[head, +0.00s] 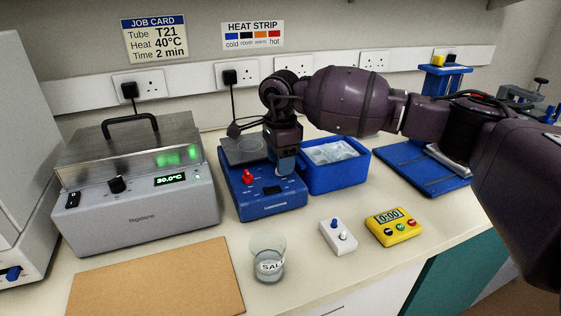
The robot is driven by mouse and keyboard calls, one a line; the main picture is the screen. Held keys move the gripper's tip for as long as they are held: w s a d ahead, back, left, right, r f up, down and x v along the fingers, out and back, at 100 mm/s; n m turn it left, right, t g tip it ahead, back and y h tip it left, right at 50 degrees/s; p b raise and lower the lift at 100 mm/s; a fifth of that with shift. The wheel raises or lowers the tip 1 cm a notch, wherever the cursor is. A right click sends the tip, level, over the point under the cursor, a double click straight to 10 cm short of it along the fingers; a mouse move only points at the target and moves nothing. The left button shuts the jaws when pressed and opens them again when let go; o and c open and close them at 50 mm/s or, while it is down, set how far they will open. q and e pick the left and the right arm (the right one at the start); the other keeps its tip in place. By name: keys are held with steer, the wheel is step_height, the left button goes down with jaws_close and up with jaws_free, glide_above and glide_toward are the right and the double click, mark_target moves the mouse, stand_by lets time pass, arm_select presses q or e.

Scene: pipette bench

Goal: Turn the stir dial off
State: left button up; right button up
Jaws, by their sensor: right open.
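The blue hotplate stirrer (262,205) stands mid-bench with a grey plate (243,150) on top. A red knob (248,177) sits at the left of its sloped front panel, and a dark switch or display (271,190) is near the middle. My right gripper (286,170) points down over the right side of that panel, its fingertips at or just above the surface. The fingers hide whatever dial is there, so the stir dial's setting cannot be seen. I cannot tell whether the fingers touch it. My left gripper is out of view.
A heating bath (140,215) reading 30.0°C stands left. A blue tub (340,175) is close right of the stirrer. A beaker (267,262), a small white box (338,237) and a yellow timer (394,228) stand in front. A brown board (155,280) lies front left.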

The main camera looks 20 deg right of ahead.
step_height(320, 180, up, 10)
steer(key=shift+p, duration=0.45)
steer(key=shift+r, duration=0.1)
